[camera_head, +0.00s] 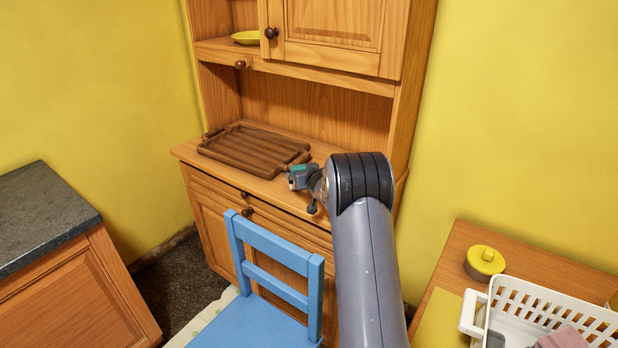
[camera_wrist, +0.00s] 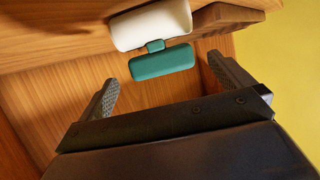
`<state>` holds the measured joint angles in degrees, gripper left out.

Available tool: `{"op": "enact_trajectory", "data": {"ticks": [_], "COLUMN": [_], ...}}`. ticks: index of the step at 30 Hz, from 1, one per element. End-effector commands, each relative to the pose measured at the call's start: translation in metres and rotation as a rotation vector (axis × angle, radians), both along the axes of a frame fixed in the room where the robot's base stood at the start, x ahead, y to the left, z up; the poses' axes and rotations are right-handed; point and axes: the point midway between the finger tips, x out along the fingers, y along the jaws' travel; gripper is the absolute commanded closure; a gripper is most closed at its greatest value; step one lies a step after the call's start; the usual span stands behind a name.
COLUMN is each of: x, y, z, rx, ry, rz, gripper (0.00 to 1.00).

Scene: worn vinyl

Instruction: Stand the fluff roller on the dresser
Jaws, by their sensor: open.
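The fluff roller has a white part (camera_wrist: 150,24) joined to a teal part (camera_wrist: 162,62), both showing in the wrist view. The teal part lies between and ahead of the two finger tips, with a gap on each side. My gripper (camera_wrist: 162,76) is open and not closed on it. In the head view my gripper (camera_head: 303,181) is at the dresser (camera_head: 270,188), over the front of its counter. A small teal patch (camera_head: 297,168) shows there; most of the roller is hidden. I cannot tell whether the roller stands or touches the counter.
A brown slatted tray (camera_head: 250,150) lies on the counter just left of my gripper. A blue chair (camera_head: 275,243) stands in front of the dresser. A yellow-lidded tin (camera_head: 485,262) and a white basket (camera_head: 545,300) are on the table at right.

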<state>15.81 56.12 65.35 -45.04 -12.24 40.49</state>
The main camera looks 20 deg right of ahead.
Motion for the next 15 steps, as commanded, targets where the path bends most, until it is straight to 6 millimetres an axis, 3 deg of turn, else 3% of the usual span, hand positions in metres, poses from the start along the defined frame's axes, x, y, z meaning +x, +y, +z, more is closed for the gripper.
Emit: {"op": "enact_trajectory", "data": {"ticks": [15], "x": [-0.018], "y": [0.002], "z": [0.006], "rx": [0.0], "ry": [0.0], "rz": [0.0], "gripper": [0.0]}}
